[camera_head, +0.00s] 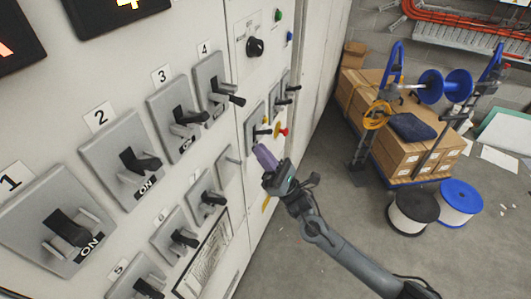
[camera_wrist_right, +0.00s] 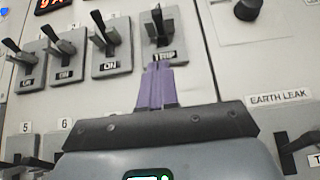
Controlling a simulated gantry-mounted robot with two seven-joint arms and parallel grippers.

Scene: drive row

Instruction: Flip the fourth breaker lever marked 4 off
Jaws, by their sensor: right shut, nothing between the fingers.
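The fourth breaker (camera_head: 210,76), under the label 4 (camera_head: 204,48), is a grey plate with a black lever (camera_head: 228,97) sticking out from the panel. In the right wrist view its lever (camera_wrist_right: 158,24) points up, above a dark label that looks like "TRIP". My right gripper (camera_head: 264,156) has purple fingers, shut with nothing between them. In the head view it is below and to the right of lever 4. In the right wrist view the fingertips (camera_wrist_right: 157,66) overlap the plate's lower edge; contact cannot be told. My left gripper is not in view.
Breakers 1 (camera_head: 65,225), 2 (camera_head: 133,160) and 3 (camera_head: 180,117), labelled ON, run left of breaker 4. Smaller levers sit below, near an EARTH LEAK label (camera_wrist_right: 280,97). A black knob (camera_head: 255,47) is to the right.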

